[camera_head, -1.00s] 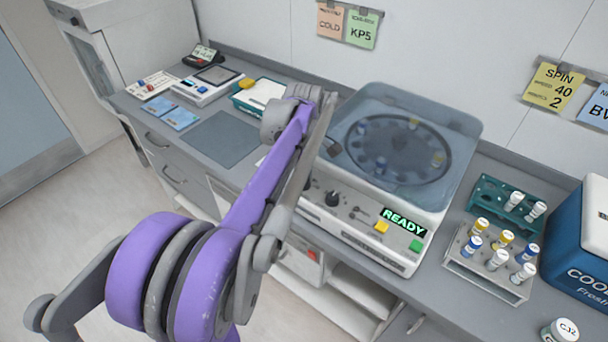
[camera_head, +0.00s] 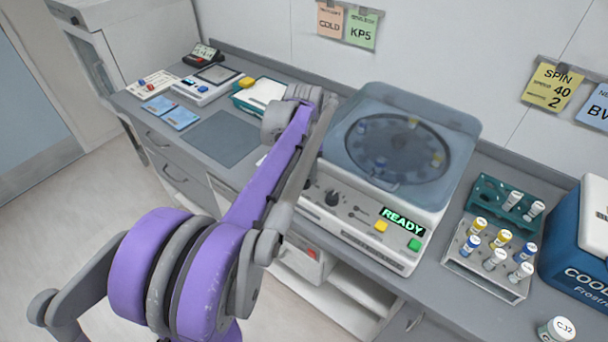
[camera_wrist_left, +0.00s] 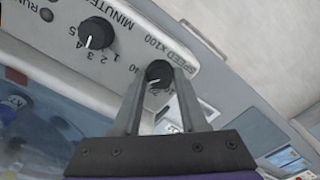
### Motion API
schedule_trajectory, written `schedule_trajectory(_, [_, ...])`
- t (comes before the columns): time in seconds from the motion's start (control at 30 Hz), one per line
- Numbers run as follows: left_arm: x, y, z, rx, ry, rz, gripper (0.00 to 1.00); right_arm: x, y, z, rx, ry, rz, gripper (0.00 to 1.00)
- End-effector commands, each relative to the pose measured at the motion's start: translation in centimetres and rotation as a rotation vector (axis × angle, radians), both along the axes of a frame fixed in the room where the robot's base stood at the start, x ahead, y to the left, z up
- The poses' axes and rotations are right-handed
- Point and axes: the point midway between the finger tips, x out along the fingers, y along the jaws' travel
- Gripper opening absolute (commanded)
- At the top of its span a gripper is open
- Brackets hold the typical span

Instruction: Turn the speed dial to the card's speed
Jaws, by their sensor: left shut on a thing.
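The speed dial (camera_wrist_left: 158,72) is a black knob beside the "SPEED x100" print in the left wrist view. The fingers of my left gripper (camera_wrist_left: 158,80) are on either side of it, shut on it. A pale mark shows on the knob's lower left, but the fingers hide most of the scale, so its setting is unclear. In the head view my arm hides the gripper. The yellow card (camera_head: 553,87) on the wall reads SPIN, 40 and 2. The centrifuge (camera_head: 390,190) has its lid down and its display (camera_head: 403,221) says READY. My right gripper is out of view.
The minutes dial (camera_head: 332,197), also in the left wrist view (camera_wrist_left: 97,33), is next to the speed dial. A yellow button (camera_head: 381,226) and green button (camera_head: 414,244) are on the panel. A tube rack (camera_head: 490,262) and blue cool box (camera_head: 575,250) stand right.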

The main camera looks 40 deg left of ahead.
Motion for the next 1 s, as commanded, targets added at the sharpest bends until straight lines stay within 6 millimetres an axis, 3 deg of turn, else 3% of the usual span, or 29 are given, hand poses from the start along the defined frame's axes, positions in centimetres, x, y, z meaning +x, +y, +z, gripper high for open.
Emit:
schedule_trajectory(0.5, [0.03,0.04,0.05,0.001,-0.001,-0.377,0.00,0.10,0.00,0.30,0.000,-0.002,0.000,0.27])
schedule_trajectory(1.0, [0.03,0.04,0.03,0.001,-0.001,-0.471,0.00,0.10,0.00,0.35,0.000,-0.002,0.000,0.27])
